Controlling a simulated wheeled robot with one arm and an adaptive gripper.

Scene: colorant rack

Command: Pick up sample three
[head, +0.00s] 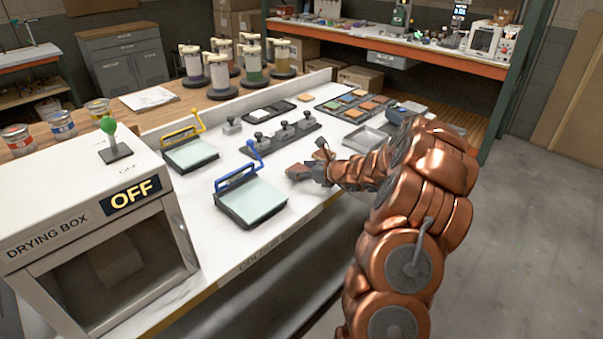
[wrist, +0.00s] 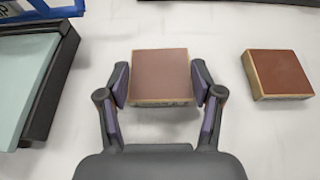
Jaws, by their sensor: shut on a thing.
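A square tile (wrist: 161,75) with a reddish-brown top and tan edges sits between the two fingers of my gripper (wrist: 162,88), one finger pressed to each side. A second, similar tile (wrist: 278,74) lies on the white table to the right in the wrist view, apart from my gripper. I see no number on either tile, so I cannot tell which is sample three. In the head view my gripper (head: 318,165) is low over the table's right part, and a brown tile (head: 298,171) shows at its fingers. I cannot tell whether the held tile touches the table.
A blue-handled press (head: 250,200) with a pale green pad stands left of my gripper; its edge shows in the wrist view (wrist: 38,85). A dark rack with grey knobs (head: 283,137) is behind. A metal tray (head: 368,140) and a tile palette (head: 352,105) lie farther back.

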